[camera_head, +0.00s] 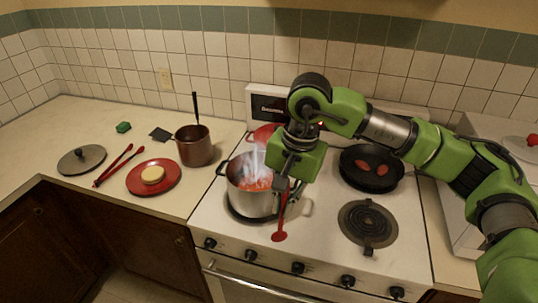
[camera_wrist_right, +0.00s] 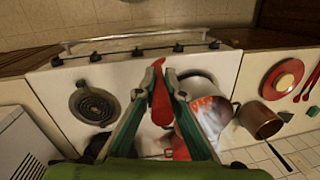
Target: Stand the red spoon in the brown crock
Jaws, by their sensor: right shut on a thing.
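The red spoon (camera_head: 279,236) hangs from my right gripper (camera_head: 286,188) over the stove, just in front of the steel pot, its bowl end pointing down. In the right wrist view the red spoon (camera_wrist_right: 161,103) lies between the two fingers of my right gripper (camera_wrist_right: 168,70), which are shut on it. The brown crock (camera_head: 194,151) stands on the counter left of the stove, well to the left of the gripper. A dark utensil stands up in it. The crock (camera_wrist_right: 257,122) also shows at the right of the wrist view. My left gripper is not in view.
The steaming steel pot (camera_head: 247,200) with red food stands between gripper and crock. A red plate (camera_head: 172,183) with a yellow round item, red tongs (camera_head: 118,166), a grey lid (camera_head: 82,162) and a green block (camera_head: 123,127) are on the counter. A black pan (camera_head: 371,180) is right.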

